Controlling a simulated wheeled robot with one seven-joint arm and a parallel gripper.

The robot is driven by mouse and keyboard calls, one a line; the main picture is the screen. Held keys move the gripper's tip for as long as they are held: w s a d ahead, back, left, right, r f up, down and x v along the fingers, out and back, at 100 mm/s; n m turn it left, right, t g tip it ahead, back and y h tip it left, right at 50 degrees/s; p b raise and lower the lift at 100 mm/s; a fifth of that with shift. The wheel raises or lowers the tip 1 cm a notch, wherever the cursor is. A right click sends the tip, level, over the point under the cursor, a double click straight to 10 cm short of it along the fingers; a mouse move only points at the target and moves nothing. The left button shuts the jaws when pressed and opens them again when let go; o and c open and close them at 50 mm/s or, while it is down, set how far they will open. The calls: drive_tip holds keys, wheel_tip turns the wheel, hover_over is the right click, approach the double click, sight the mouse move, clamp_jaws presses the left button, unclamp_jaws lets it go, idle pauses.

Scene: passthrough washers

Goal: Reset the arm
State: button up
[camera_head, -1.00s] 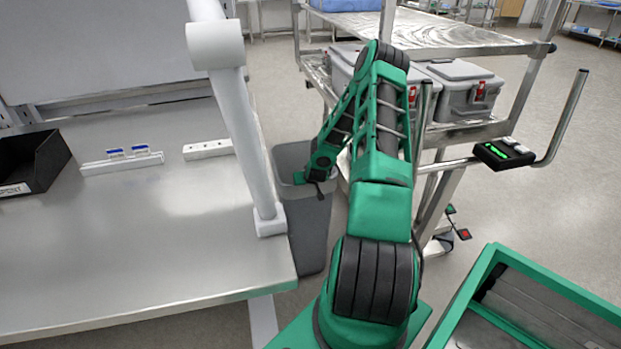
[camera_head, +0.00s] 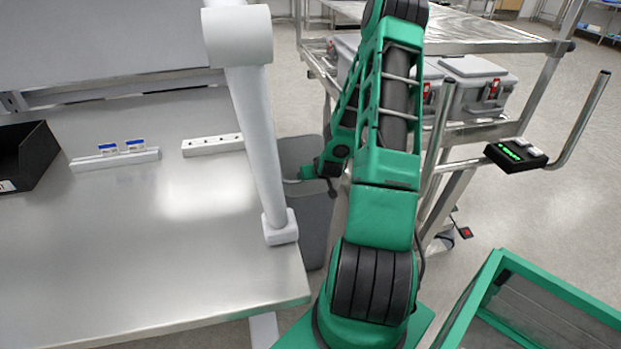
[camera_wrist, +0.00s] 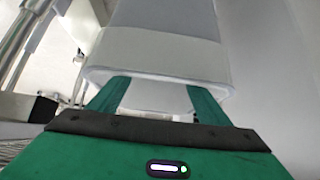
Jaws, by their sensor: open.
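My green arm rises in the middle of the head view, and its wrist end bends down to the left, beside the white post (camera_head: 255,130). My gripper (camera_head: 305,174) is small and partly hidden there. In the wrist view my gripper (camera_wrist: 160,88) shows two green fingers spread apart, with nothing clearly held. A large white surface (camera_wrist: 155,50) fills the view just beyond the fingertips; I cannot tell whether it touches them.
A steel table (camera_head: 150,245) with a white rack (camera_head: 115,159), a white strip (camera_head: 212,145) and a black bin (camera_head: 28,160) lies left. A grey waste bin (camera_head: 300,150) stands behind the post. A steel cart (camera_head: 465,45) with grey boxes (camera_head: 475,85) stands right.

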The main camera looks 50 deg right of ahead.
drive_tip(key=shift+s+a+r, duration=0.4)
drive_tip(key=shift+s+a, duration=0.1)
drive_tip(key=shift+s, duration=0.25)
drive_tip(key=shift+w, duration=0.15)
